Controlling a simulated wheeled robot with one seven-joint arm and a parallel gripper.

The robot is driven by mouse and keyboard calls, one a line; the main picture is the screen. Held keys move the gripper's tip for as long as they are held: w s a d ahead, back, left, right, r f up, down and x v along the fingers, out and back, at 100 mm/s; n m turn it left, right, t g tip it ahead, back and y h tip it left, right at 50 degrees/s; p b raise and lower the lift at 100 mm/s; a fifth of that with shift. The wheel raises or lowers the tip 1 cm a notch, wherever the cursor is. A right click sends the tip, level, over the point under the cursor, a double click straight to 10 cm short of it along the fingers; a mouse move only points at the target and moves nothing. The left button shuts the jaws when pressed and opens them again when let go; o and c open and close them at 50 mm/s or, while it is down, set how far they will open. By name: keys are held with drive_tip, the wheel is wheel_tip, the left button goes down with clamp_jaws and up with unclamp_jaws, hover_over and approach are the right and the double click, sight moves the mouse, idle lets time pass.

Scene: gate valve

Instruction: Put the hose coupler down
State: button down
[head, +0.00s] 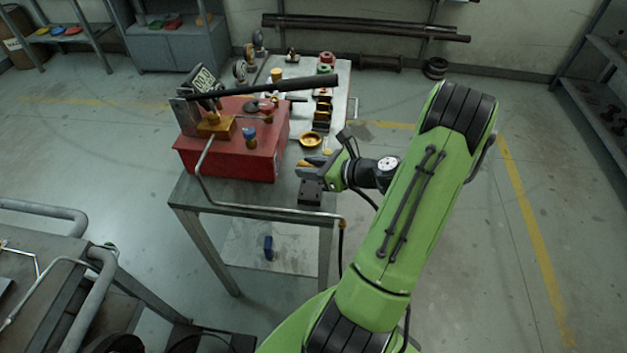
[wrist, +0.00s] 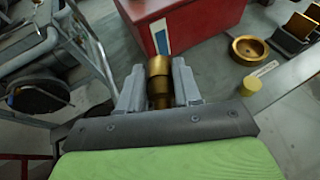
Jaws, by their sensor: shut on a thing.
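The hose coupler (wrist: 159,80) is a brass stepped cylinder. In the wrist view it sits between the two grey fingers of my gripper (wrist: 158,88), which are shut on it. In the head view my gripper (head: 318,166) is at the right front part of the metal bench (head: 231,195), to the right of the red box. A small brass-coloured end shows at the fingers there. Whether the coupler touches the bench top cannot be told from these views.
The red box (head: 225,160) carries a pump-like fitting and a long black bar (head: 290,86). A dark block (head: 311,191) lies just below my gripper. A brass ring (head: 311,140) and several fittings stand behind. A bent pipe (head: 250,209) runs along the bench's front edge.

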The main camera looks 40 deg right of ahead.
sight(311, 187)
wheel_tip(311, 187, down, 3)
drive_tip(key=shift+f+b, duration=0.15)
drive_tip(key=shift+b, duration=0.35)
drive_tip(key=shift+f, duration=0.5)
drive_tip(key=c, duration=0.8)
unclamp_jaws()
